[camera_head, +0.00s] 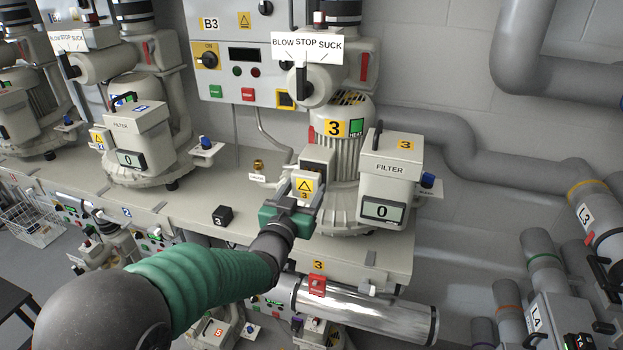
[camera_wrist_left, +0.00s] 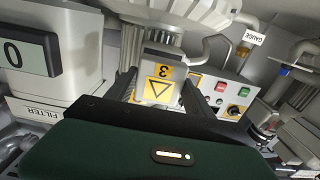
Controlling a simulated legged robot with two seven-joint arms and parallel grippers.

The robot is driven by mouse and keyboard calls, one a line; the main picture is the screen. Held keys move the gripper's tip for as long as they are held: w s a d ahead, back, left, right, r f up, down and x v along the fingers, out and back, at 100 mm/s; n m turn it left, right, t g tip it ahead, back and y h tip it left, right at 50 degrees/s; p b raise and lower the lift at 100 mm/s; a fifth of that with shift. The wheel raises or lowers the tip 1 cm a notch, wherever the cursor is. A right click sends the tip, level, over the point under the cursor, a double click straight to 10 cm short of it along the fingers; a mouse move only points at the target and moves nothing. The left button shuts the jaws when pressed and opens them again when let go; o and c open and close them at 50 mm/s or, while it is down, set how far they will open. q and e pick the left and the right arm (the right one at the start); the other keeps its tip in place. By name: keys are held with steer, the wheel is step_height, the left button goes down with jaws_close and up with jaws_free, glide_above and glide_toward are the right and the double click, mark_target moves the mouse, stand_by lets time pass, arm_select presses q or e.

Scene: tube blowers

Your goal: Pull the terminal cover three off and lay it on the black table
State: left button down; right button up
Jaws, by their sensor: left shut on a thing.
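Terminal cover three (camera_head: 304,187) is a pale box-like part with a yellow warning-triangle label and a 3. My left gripper (camera_head: 303,194) is shut on it, with a finger at each side. In the left wrist view the cover (camera_wrist_left: 159,88) sits between the dark fingers, its label upside down. In the head view it is just in front of the terminal box (camera_head: 318,158) on blower three (camera_head: 345,130); I cannot tell whether they touch. The black table (camera_head: 12,300) shows partly at the lower left edge. My right gripper is not in view.
The filter box (camera_head: 390,180) with its display stands close right of the cover. A small black cube marked 3 (camera_head: 223,215) and a brass gauge fitting (camera_head: 258,166) are on the bench to the left. A shiny cylinder (camera_head: 365,310) lies below the bench edge. A wire basket (camera_head: 35,222) stands far left.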

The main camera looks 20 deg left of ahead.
arm_select(q)
steer(key=shift+s+b, duration=0.3)
steer(key=shift+s, duration=0.9)
steer(key=shift+f, duration=0.1)
